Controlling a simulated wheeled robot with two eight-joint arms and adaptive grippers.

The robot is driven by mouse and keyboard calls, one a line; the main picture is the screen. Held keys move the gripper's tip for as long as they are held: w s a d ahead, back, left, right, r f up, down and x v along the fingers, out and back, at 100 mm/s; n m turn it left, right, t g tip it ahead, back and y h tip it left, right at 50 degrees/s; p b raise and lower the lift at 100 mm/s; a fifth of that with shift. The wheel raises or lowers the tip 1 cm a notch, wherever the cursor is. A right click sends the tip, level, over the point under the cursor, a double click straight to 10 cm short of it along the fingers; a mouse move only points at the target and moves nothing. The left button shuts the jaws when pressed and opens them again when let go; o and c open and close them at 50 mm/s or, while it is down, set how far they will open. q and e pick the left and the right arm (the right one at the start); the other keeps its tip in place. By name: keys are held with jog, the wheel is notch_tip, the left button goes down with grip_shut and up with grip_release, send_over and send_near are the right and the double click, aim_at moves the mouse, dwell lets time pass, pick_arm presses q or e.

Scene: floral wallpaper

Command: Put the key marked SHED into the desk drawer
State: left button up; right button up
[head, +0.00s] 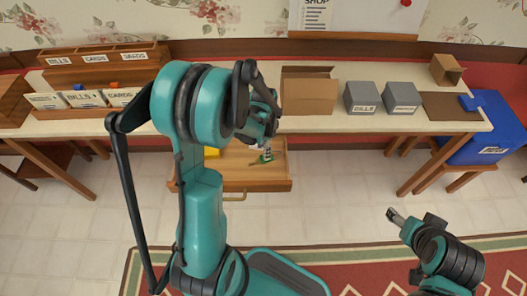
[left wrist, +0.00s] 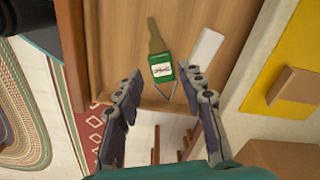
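The key with a green tag (head: 265,156) lies in the open desk drawer (head: 275,182), towards its right side. In the left wrist view the brass key (left wrist: 155,38) and its green tag with a white label (left wrist: 162,72) lie on the drawer's wooden bottom (left wrist: 118,45); the label's lettering is too small to read surely. My left gripper (left wrist: 160,92) is open and empty, its fingers spread above and either side of the tag's lower end. In the head view my left gripper (head: 264,128) hangs over the drawer. My right gripper (head: 394,214) is away at the lower right.
A white block (left wrist: 206,46) lies beside the key. The desk top (head: 335,118) bears labelled wooden trays (head: 100,57), an open cardboard box (head: 308,95) and grey boxes (head: 362,98). A blue bin (head: 497,125) stands at the right. My left arm hides part of the desk.

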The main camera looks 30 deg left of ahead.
pick_arm(q)
notch_tip(320, 180, up, 7)
jog(key=p, duration=0.2)
jog(key=s+d+r+n+t, duration=0.7)
jog(key=s+d+r, duration=0.3)
jog(key=r, duration=0.3)
jog(key=shift+s+d, duration=0.2)
jog(key=shift+d, duration=0.35)
